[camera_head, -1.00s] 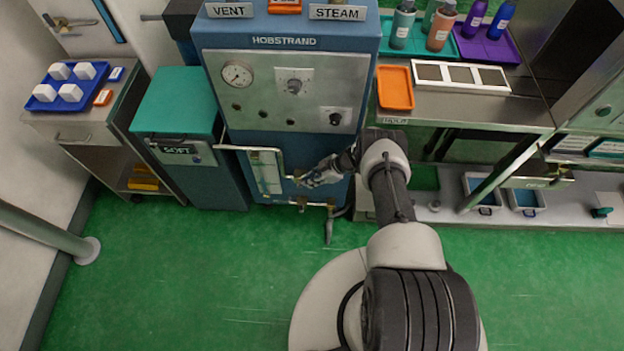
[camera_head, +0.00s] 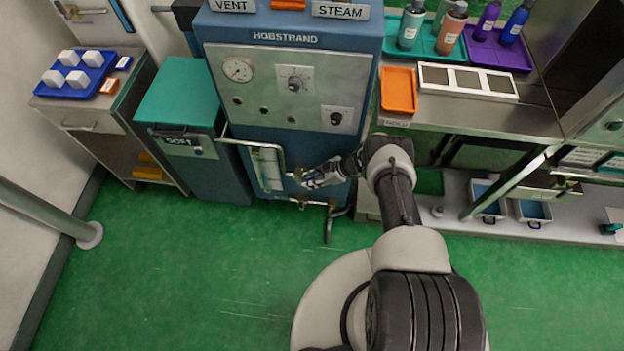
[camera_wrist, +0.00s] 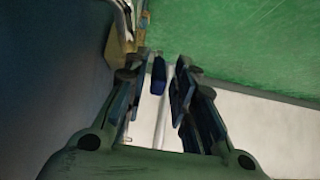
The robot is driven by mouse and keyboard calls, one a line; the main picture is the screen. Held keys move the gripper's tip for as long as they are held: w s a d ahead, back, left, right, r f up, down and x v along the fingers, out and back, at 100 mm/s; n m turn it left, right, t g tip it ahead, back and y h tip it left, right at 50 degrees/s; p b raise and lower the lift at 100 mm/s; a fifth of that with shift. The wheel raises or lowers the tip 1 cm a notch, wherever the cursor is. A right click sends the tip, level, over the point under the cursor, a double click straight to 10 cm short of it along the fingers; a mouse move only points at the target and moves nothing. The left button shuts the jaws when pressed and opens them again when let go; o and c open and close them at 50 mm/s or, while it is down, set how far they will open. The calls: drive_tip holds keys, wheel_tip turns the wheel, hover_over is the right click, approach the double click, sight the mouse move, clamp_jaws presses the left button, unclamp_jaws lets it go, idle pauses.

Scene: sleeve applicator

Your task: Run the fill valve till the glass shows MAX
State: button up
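The sight glass (camera_head: 269,170) is an upright, pale tube behind a bent guard rail, low on the front of the blue HOBSTRAND machine (camera_head: 285,75). Its level and any MAX mark are too small to read. Brass fittings (camera_head: 297,175) show at its right side. My gripper (camera_head: 303,178) is at these fittings, reaching in from the right. In the wrist view my gripper (camera_wrist: 165,82) has its fingers apart, with a small dark-blue piece (camera_wrist: 158,76), perhaps a valve handle, between them. It looks nearer the left finger; contact cannot be told. Which fitting is the fill valve is unclear.
A guard rail (camera_head: 283,160) stands out around the glass. Pipework (camera_head: 328,222) hangs below, close to my gripper. A teal-lidded SOFT bin (camera_head: 182,150) stands left, a steel bench (camera_head: 470,117) right. The green floor in front is clear.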

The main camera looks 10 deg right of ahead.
drive_tip(key=shift+o, duration=0.3)
drive_tip(key=shift+w+r, duration=0.1)
drive_tip(key=shift+d+r, duration=0.1)
drive_tip(key=shift+d, duration=0.05)
drive_tip(key=v, duration=1.1)
drive_tip(key=shift+d+r, duration=0.2)
drive_tip(key=shift+r, duration=0.05)
drive_tip(key=shift+r, duration=0.1)
